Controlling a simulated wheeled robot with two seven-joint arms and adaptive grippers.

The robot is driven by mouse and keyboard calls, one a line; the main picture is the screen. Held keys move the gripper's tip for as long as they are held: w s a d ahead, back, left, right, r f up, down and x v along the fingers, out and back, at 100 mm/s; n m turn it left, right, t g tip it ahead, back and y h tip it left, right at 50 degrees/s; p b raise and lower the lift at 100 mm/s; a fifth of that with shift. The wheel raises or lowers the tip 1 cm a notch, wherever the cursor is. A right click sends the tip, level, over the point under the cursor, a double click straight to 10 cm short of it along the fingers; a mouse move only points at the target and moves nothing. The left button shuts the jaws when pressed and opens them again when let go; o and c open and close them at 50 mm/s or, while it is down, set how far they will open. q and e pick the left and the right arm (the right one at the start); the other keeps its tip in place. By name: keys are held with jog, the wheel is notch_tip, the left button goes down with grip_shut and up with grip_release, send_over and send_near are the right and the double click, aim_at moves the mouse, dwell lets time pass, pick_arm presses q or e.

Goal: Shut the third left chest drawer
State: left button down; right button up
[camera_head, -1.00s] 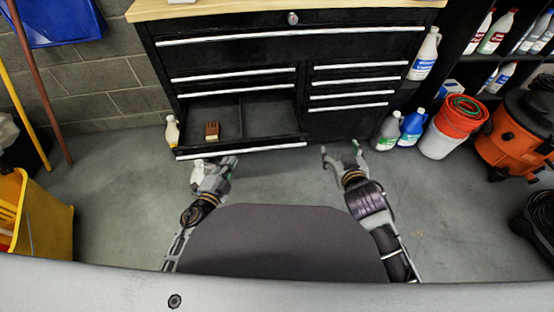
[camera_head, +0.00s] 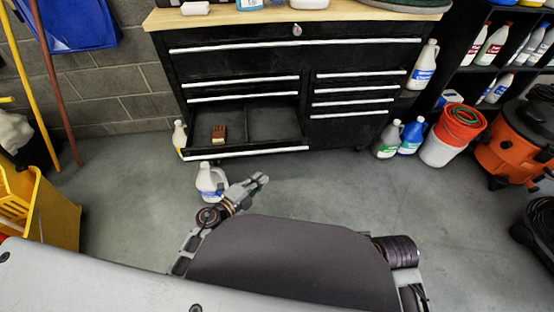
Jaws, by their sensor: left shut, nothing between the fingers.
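The black tool chest (camera_head: 295,60) stands ahead with a wooden top. Its low left drawer (camera_head: 230,155) is pulled open, and a brush with a brown handle (camera_head: 219,133) lies inside its left part. The other drawers look shut. My left gripper (camera_head: 261,179) is shut and empty, in front of and below the open drawer's front, apart from it. My right arm shows only as a part at the lower right; its gripper is hidden or out of view.
A white jug (camera_head: 209,182) stands on the floor beside my left gripper, and a small bottle (camera_head: 180,137) stands left of the chest. Jugs (camera_head: 388,138) and an orange bucket (camera_head: 459,120) stand at the right. A yellow mop bucket (camera_head: 45,210) is at the left. Floor right of centre is clear.

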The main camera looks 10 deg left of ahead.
pick_arm(q)
jog(key=shift+w+d, duration=0.1)
jog(key=shift+w, duration=0.05)
jog(key=w+a+b+x, duration=0.1)
jog(key=b+x, duration=0.3)
jog(key=x, duration=0.8)
jog(key=shift+w+a+f, duration=0.2)
jog(key=shift+w+a, duration=0.25)
jog(key=shift+a, duration=0.2)
pick_arm(e)
notch_tip(320, 180, down, 8)
jog(key=w+a+t+y, duration=0.1)
jog(key=a, duration=0.1)
jog(key=shift+w+a+f+t, duration=0.15)
jog(key=shift+w+a+t, duration=0.05)
jog(key=shift+a+t, duration=0.15)
pick_arm(q)
jog(key=shift+w, duration=0.15)
